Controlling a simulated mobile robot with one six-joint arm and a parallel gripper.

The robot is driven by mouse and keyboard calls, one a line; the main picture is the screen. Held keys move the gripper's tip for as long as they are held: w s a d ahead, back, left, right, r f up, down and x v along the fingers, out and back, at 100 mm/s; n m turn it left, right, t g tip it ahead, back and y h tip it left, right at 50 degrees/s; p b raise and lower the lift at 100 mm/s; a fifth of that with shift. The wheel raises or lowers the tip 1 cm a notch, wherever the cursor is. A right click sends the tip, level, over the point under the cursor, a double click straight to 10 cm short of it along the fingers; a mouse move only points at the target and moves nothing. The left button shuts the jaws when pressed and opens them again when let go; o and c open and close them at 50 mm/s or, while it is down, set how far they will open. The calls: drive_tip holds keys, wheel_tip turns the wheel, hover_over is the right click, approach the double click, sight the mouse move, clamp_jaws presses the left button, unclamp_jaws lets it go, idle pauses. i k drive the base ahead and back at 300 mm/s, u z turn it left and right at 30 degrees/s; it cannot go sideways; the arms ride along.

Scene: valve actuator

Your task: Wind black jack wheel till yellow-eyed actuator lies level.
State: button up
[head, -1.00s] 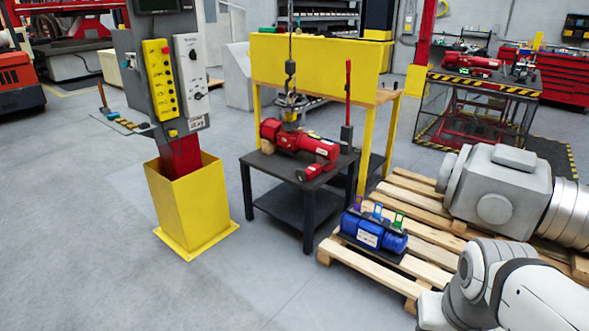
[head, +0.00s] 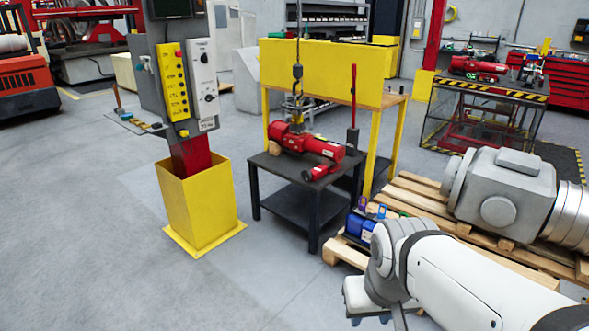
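A red actuator (head: 312,145) sits on the black table in the middle, under a chain hook (head: 297,85). Something yellowish shows at the hook's lower end; I cannot tell if it is an eye. I cannot make out a black jack wheel.
A control post with a yellow button panel (head: 174,82) stands in a yellow base (head: 200,213) at left. A yellow board (head: 325,70) stands behind the black table (head: 275,168). A large grey machine (head: 505,195) lies on the wooden pallet (head: 420,190). The left floor is clear.

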sight(307, 175)
drive_tip(key=u, duration=0.15)
drive_tip(key=i, duration=3.2)
drive_tip(key=z, duration=0.45)
drive_tip(key=k, duration=0.6)
drive_tip(key=u, duration=0.55)
drive_tip(key=k, duration=0.15)
drive_tip(key=z, duration=0.55)
drive_tip(key=i, duration=0.7)
